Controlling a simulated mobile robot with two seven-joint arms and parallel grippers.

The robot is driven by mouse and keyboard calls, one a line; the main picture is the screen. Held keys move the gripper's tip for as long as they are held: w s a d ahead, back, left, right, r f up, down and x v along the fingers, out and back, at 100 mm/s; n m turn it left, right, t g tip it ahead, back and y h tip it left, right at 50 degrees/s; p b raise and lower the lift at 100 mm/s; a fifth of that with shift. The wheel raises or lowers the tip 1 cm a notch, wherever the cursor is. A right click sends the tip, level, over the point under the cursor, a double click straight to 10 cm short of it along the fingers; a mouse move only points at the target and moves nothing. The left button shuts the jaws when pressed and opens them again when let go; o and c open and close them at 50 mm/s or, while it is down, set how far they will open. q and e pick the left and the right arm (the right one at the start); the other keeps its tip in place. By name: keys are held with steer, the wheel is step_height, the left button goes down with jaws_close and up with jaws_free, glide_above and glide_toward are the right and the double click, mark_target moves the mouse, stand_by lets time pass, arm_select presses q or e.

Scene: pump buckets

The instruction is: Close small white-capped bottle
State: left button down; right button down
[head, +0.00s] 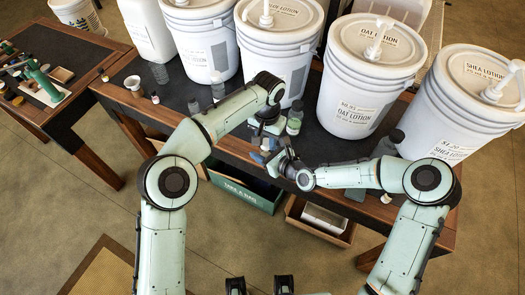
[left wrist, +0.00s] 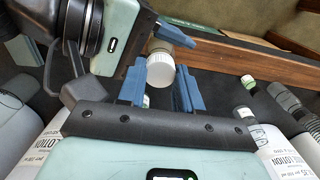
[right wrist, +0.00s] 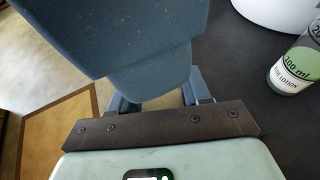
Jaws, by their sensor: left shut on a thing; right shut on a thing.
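A small white cap (left wrist: 160,70) shows in the left wrist view, between the blue fingers of my left gripper (left wrist: 160,92). In the head view, my left gripper (head: 263,132) and right gripper (head: 268,156) meet above the table's front edge.
Large white lotion buckets (head: 374,70) line the back of the dark table (head: 330,150). A green-labelled bottle (head: 294,121) stands near the grippers, and several other small bottles stand along the table. A green box (head: 245,190) sits below the front edge.

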arm_select(q)
steer(key=c, duration=0.7)
jaws_free()
steer(key=shift+d, duration=0.1)
steer(key=shift+s, duration=0.1)
steer(key=shift+d+r, duration=0.1)
steer(key=shift+r, duration=0.05)
steer(key=shift+a+r, duration=0.15)
steer(key=shift+r, duration=2.8)
steer(key=shift+a+r, duration=0.1)
steer(key=shift+r, duration=2.85)
